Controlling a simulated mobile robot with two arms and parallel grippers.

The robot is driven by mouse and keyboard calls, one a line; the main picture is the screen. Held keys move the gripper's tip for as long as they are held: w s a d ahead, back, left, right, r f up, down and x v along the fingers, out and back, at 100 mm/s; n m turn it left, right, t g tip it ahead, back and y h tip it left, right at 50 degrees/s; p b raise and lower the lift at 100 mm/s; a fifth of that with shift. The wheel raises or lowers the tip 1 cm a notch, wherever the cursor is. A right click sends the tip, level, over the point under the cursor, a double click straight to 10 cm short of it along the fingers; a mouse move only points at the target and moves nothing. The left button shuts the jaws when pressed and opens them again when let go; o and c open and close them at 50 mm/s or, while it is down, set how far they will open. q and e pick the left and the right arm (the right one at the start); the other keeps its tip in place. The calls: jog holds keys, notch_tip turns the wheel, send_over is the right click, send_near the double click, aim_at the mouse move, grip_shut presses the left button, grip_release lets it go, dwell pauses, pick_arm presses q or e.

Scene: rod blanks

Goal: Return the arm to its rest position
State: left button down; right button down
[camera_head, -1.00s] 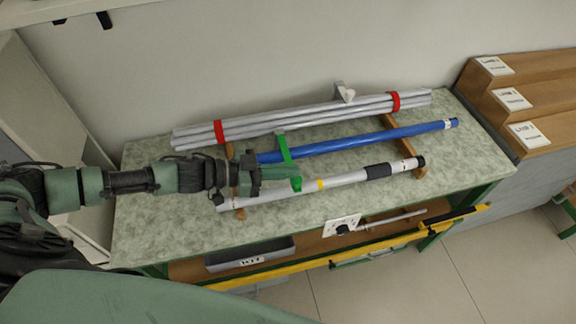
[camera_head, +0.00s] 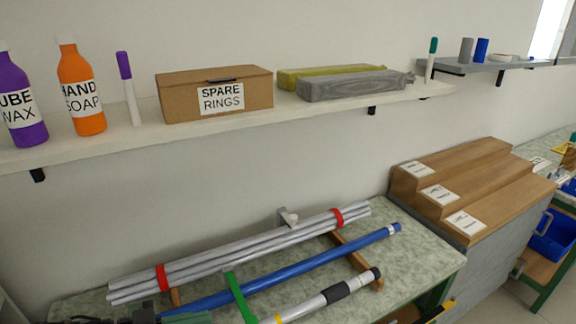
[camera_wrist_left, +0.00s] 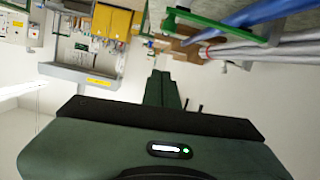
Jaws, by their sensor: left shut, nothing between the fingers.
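My left gripper (camera_head: 188,318) shows only partly at the bottom left edge of the head view, just left of a green clip (camera_head: 240,300). Its dark green fingers also show in the left wrist view (camera_wrist_left: 164,90), shut together with nothing between them. Most of the left arm is below the head view. My right gripper is in neither view. The blue tube (camera_head: 300,266) lies on the bench beside the gripper, and also shows in the left wrist view (camera_wrist_left: 265,12). I cannot tell whether the gripper touches the clip.
A bundle of grey rods (camera_head: 240,250) with red bands lies behind the blue tube. A silver tube (camera_head: 310,303) lies in front. The wooden steps (camera_head: 450,185) stand right. Above, the shelf (camera_head: 130,140) holds bottles and a box (camera_head: 180,95).

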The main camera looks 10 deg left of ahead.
pick_arm(q)
jog(key=d+f+n+t+y, duration=0.35)
jog(key=d+f+y, duration=0.25)
jog(key=d, duration=0.5)
jog(key=s+a+f+n+g+y, duration=0.2)
jog(key=s+a+f+g+y, duration=0.15)
jog(key=s, duration=0.55)
jog(key=s+a+f+n+g+y, duration=0.3)
jog(key=s+a+f+g, duration=0.15)
jog(key=s, duration=0.35)
notch_tip(320, 180, down, 25)
jog(key=s+g, duration=0.2)
jog(key=s+a+f, duration=0.2)
jog(key=s+f, duration=1.4)
jog(key=shift+s+a+m+g+b, duration=0.15)
jog(key=shift+a+m+g+b, duration=0.2)
jog(key=shift+g, duration=0.1)
jog(key=shift+f, duration=0.1)
